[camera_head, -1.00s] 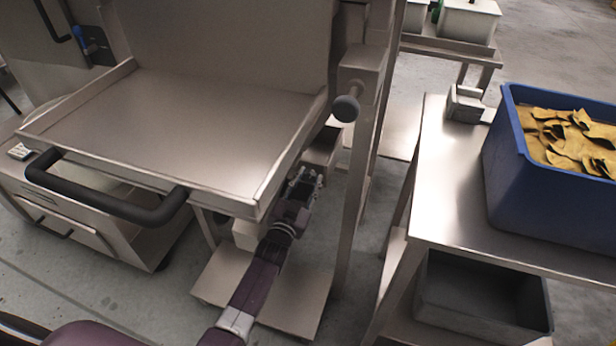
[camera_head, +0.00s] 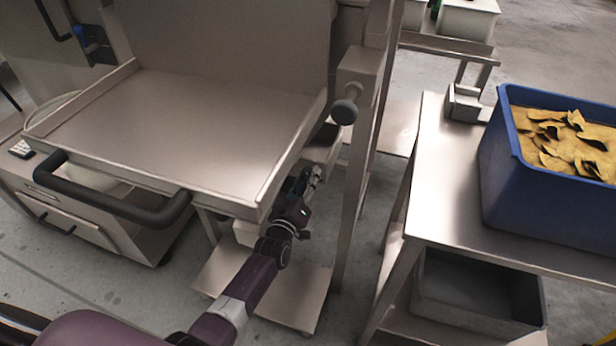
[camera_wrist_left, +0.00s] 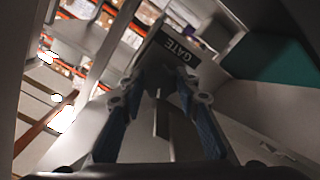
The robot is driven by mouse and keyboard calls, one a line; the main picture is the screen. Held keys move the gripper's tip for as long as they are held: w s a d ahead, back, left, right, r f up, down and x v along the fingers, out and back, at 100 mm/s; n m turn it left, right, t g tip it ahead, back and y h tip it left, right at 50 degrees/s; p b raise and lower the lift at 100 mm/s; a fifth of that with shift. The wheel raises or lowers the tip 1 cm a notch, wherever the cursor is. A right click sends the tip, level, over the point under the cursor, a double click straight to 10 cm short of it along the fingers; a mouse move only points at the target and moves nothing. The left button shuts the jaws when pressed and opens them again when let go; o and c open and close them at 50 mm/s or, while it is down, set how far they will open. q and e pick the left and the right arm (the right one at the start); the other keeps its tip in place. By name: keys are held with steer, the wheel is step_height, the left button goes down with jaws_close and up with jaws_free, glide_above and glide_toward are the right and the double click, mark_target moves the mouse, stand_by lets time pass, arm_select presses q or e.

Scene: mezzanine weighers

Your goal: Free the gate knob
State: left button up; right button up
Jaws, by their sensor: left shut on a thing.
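A round dark knob (camera_head: 344,112) sticks out from a metal housing (camera_head: 360,70) on the upright post, right of the steel pan. My left gripper (camera_head: 311,180) is low beside the pan's right edge, below the knob and apart from it. In the left wrist view a dark label reading GATE (camera_wrist_left: 180,50) appears upside down beyond the fingers. My left gripper (camera_wrist_left: 157,90) is shut on a narrow grey piece (camera_wrist_left: 162,120) between its fingers. What that piece joins to is hidden. My right gripper is not in view.
The post (camera_head: 352,220) stands close right. A steel table (camera_head: 450,190) holds a blue crate (camera_head: 550,205) of yellow-brown pieces; a grey bin (camera_head: 475,300) sits below. Floor shows between post and table.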

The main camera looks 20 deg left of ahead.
arm_select(q)
steer(key=shift+n, duration=1)
steer(key=shift+n+b, duration=0.3)
steer(key=shift+n, duration=1.3)
steer(key=shift+n+b, duration=0.3)
steer(key=shift+n, duration=0.4)
steer(key=shift+r+n, duration=0.1)
steer(key=shift+n, duration=0.2)
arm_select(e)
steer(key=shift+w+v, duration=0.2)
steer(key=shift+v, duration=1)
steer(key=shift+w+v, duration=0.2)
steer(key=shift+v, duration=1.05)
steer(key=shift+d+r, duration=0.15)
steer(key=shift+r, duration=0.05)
arm_select(q)
steer(key=o, duration=1.1)
steer(key=shift+o, duration=0.4)
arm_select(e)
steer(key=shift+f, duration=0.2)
